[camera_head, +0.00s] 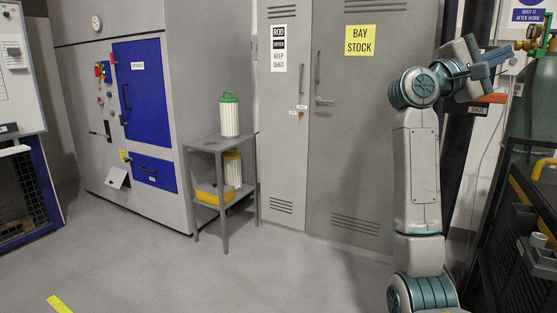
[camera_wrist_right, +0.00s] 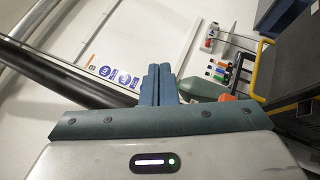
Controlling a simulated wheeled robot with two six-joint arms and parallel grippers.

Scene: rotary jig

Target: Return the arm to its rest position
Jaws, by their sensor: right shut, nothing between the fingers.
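My right arm (camera_head: 416,165) rises upright at the right of the head view, its forearm bent over at the top. My right gripper (camera_head: 492,62) is held high, pointing to the right, in front of the dark post and the wall. In the right wrist view its two blue-grey fingers (camera_wrist_right: 158,84) lie together, shut with nothing between them. My left arm and left gripper are not in view.
A grey locker (camera_head: 365,130) stands behind the arm. A small grey side table (camera_head: 211,146) holds a green-lidded canister (camera_head: 229,115). A dark rack with yellow tubing (camera_head: 520,235) is close at right. The floor (camera_head: 200,270) at left and centre is clear.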

